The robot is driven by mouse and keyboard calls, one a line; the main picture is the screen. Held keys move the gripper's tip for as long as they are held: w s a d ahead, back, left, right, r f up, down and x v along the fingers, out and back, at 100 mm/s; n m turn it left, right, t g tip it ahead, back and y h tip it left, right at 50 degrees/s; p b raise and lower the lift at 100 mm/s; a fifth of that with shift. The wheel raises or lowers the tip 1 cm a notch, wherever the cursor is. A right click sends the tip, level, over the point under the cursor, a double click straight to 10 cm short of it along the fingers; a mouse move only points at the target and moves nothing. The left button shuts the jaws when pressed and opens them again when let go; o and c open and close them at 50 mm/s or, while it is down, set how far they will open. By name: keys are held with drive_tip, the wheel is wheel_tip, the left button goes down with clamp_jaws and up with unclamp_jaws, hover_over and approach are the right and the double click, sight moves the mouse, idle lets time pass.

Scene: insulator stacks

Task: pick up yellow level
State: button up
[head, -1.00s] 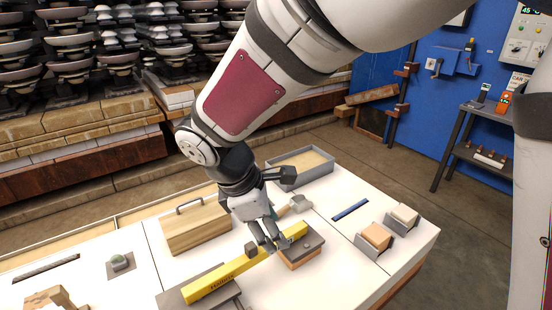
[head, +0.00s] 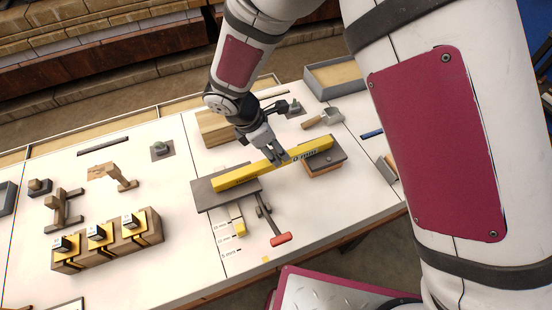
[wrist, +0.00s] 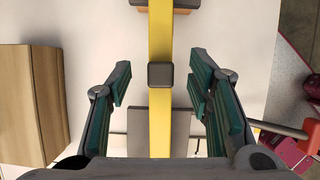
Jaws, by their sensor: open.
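The yellow level (head: 243,174) is a long bar in the head view. Its left end rests on a grey plate (head: 212,197) and its right end on a block with a grey top (head: 324,170). My gripper (head: 281,158) is over the level, right of its middle. In the wrist view the level (wrist: 160,115) runs up the picture between the two open fingers of my gripper (wrist: 160,88), with a gap on each side. A dark square piece (wrist: 160,75) sits on the level there. Nothing is held.
A wooden box (head: 212,128) stands behind the level. A red-handled tool (head: 279,239) lies in front. A trowel (head: 325,117) and grey tray (head: 345,77) are at the back right. Wooden blocks with yellow parts (head: 107,240) stand at the front left.

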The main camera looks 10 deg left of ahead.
sight(280, 158)
drive_tip(key=shift+p+x, duration=0.45)
drive_tip(key=shift+x, duration=2.45)
drive_tip(key=shift+s+a+f, duration=0.1)
drive_tip(key=shift+a, duration=0.05)
drive_tip(key=shift+c, duration=0.6)
clamp_jaws()
